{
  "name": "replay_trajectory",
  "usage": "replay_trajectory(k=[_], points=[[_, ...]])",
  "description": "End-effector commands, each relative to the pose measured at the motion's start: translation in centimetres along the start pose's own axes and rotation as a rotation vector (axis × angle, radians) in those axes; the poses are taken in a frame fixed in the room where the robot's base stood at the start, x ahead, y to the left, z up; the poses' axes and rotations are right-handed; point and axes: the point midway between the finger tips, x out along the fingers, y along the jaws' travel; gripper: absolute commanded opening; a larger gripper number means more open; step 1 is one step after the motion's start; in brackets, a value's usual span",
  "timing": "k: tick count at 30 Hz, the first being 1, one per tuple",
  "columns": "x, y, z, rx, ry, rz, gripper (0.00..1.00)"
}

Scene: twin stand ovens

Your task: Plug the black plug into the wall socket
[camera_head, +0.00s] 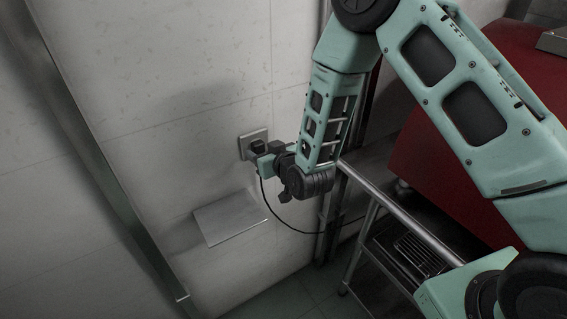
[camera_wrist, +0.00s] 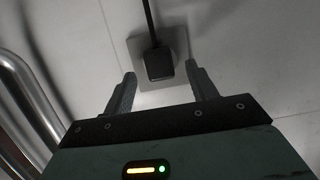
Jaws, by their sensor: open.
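The black plug (camera_wrist: 158,65) sits at the wall socket (camera_wrist: 132,48) in the wrist view, against its light square plate, with its cord running up the picture. In the head view the plug (camera_head: 258,145) is in front of the socket plate (camera_head: 244,141), and the black cord hangs below. Whether its pins are fully in cannot be seen. My gripper (camera_wrist: 162,88) is open, with one finger on each side of the plug and a gap to both. In the head view my gripper (camera_head: 266,158) is close to the socket, partly hidden by the wrist.
A small metal shelf (camera_head: 232,217) juts from the wall below the socket. A metal stand (camera_head: 385,208) with a rack (camera_head: 418,256) and a red oven (camera_head: 455,130) are at the right. Metal pipes (camera_wrist: 35,85) run along the left in the wrist view.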

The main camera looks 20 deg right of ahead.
Motion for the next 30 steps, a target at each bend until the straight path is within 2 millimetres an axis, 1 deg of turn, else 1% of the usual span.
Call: replay_trajectory(k=[6,15,17,30], points=[[-4.6,-0.1,0.3,0.000,0.000,-0.002,0.57],[-10.2,0.0,0.2,-0.001,0.000,-0.002,0.57],[-10.5,0.0,-0.3,0.000,-0.005,-0.001,0.57],[-13.8,0.0,-0.5,0.000,-0.005,0.000,0.57]])
